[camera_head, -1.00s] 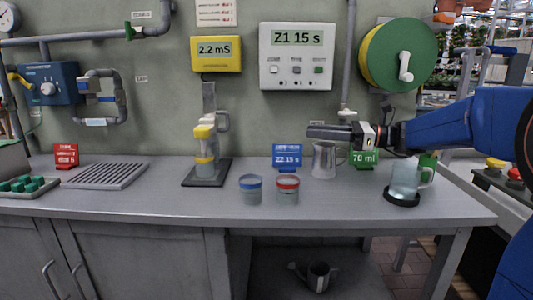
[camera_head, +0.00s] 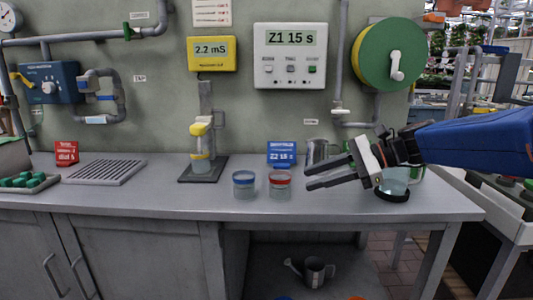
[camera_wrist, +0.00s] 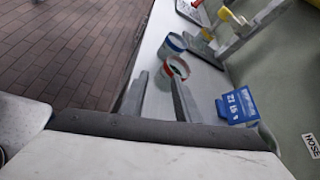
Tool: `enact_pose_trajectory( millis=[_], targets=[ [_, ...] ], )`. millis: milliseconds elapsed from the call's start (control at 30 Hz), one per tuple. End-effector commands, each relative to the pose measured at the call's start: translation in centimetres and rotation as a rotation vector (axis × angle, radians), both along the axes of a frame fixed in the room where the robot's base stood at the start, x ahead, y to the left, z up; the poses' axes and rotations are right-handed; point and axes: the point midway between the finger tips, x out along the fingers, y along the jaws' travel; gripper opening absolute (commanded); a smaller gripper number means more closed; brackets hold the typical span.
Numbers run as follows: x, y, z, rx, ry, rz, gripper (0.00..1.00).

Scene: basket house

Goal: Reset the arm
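My gripper (camera_head: 328,172) is above the right part of the bench, pointing left, with its two fingers apart and nothing between them. In the wrist view the spread fingers (camera_wrist: 158,95) also show empty. The red-rimmed jar (camera_head: 280,185) stands just left of the fingertips, apart from them in the head view. The blue-rimmed jar (camera_head: 244,184) stands beside it to the left. My gripper partly hides a metal pitcher (camera_head: 315,151) and a clear jug (camera_head: 393,184) on a black round base.
A dispenser (camera_head: 202,150) and a grey rack (camera_head: 105,171) stand to the left on the bench (camera_head: 150,197). A green hose reel (camera_head: 394,54) hangs on the wall. The bench front is mostly clear.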

Motion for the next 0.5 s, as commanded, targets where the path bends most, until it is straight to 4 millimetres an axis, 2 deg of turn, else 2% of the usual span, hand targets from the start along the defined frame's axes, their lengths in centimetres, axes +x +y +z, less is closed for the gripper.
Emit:
enact_pose_trajectory(
  millis=[33, 100, 267, 500],
  targets=[
    [-1.9, 0.0, -1.1, -0.068, -0.045, 0.027, 0.30],
    [-4.3, -0.4, -2.9, -0.172, -0.113, 0.071, 0.30],
    [-9.3, -2.2, -7.0, -0.410, -0.270, 0.194, 0.30],
    [-15.8, -6.4, -12.4, -0.754, -0.505, 0.425, 0.30]
  ],
)
